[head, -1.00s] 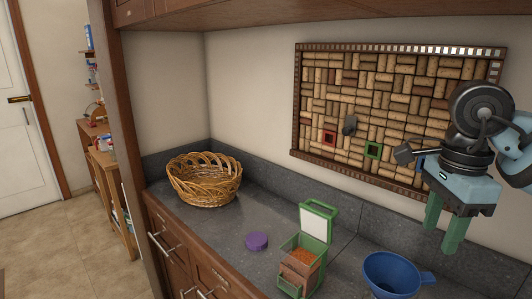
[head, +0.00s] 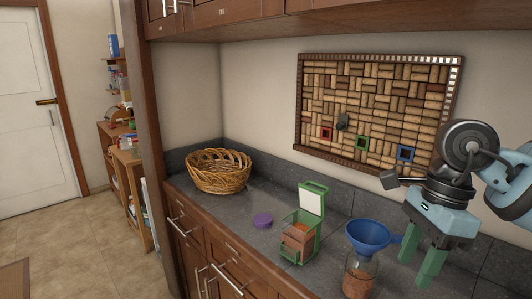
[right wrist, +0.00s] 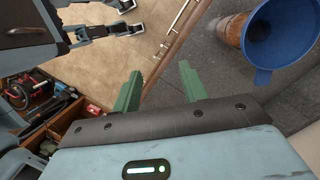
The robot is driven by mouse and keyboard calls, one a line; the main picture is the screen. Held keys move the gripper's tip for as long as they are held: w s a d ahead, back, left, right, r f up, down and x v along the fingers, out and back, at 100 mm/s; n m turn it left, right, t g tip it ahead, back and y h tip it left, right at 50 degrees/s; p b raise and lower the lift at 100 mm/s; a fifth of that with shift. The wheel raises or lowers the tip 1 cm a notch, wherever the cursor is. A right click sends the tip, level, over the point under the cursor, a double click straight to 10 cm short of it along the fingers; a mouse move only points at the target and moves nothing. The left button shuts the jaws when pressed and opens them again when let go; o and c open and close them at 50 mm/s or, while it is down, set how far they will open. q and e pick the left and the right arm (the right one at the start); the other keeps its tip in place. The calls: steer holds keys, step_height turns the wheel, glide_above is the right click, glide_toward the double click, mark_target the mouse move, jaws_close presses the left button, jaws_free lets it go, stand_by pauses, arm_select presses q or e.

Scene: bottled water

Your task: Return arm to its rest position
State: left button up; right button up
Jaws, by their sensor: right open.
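My right gripper (head: 420,262) is open and empty, its green fingers pointing down beside the funnel at the right of the head view. In the right wrist view, its two fingers (right wrist: 160,72) are apart with only the floor and counter edge behind them. A blue funnel (head: 368,234) sits on top of a glass jar (head: 360,279) with brownish contents. The funnel (right wrist: 282,42) and jar (right wrist: 230,28) also show at the upper right of the right wrist view, apart from the fingers.
The dark counter (head: 333,232) holds a wicker basket (head: 219,170), a purple lid (head: 263,220) and a green-framed open container (head: 300,240) with orange contents. A cork board (head: 375,105) hangs behind. Upper cabinets (head: 240,15) overhang.

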steer(key=s+a+f+m+g+y, duration=0.2)
steer(key=a+f+m+y, duration=0.1)
steer(key=a+y, duration=0.65)
steer(key=s+a+f+m+g+y, duration=0.25)
steer(key=a+y, duration=0.35)
steer(key=a, duration=0.6)
steer(key=w+d+f+m+t+h, duration=0.2)
steer(key=d+f+m+t+h, duration=0.2)
steer(key=f+m+t, duration=1.05)
steer(key=w+d+f+m+t+h, duration=0.1)
steer(key=d+f+m+t+h, duration=0.45)
steer(key=m, duration=1.55)
steer(key=s+d+f+m+g+h, duration=0.2)
steer(key=s+f+m, duration=0.3)
steer(key=s+f, duration=0.5)
steer(key=s+d+f+m+g+h, duration=0.3)
steer(key=s+d+f+m+h, duration=0.1)
steer(key=s+f, duration=0.6)
steer(key=shift+d+f+m+g, duration=0.35)
steer(key=shift+f+m, duration=0.15)
steer(key=shift+f, duration=0.25)
